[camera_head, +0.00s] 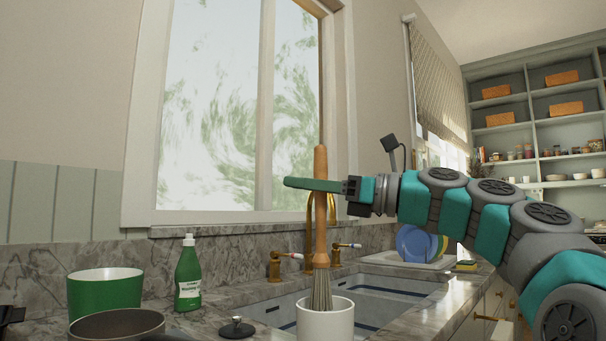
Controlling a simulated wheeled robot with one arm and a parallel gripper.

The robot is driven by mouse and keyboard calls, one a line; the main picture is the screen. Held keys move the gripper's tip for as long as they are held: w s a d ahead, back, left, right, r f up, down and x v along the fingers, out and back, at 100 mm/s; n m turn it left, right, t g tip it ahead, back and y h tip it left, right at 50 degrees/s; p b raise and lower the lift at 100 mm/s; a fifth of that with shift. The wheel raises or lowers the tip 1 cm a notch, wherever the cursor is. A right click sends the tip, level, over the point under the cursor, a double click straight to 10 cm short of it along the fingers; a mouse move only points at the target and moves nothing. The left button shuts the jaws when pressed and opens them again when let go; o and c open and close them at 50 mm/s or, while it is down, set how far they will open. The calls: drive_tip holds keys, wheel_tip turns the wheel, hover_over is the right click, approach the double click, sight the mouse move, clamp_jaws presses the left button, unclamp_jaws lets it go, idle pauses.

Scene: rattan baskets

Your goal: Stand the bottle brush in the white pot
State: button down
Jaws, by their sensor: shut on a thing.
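The bottle brush (321,240) has a long wooden handle and grey bristles. It hangs upright with its bristles down. My gripper (318,186) is shut on the handle in its upper part, reaching in from the right. The white pot (325,324) stands at the bottom middle, directly below the brush in the picture. The lower bristles meet the pot's opening in the view, and the tips are hidden behind or inside its rim. I cannot tell how deep they are.
A green pot (105,295), a dark pan (117,325), a green soap bottle (189,275) and a black lid-like piece (236,328) stand left on the counter. Behind are a sink (375,296), brass taps (274,266), and a rack of plates (414,243).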

drive_tip(key=shift+f+b, duration=0.4)
drive_tip(key=shift+f, duration=1.9)
drive_tip(key=c, duration=0.6)
unclamp_jaws()
drive_tip(key=shift+d, duration=0.15)
drive_tip(key=shift+v, duration=3.8)
drive_tip(key=shift+f, duration=0.1)
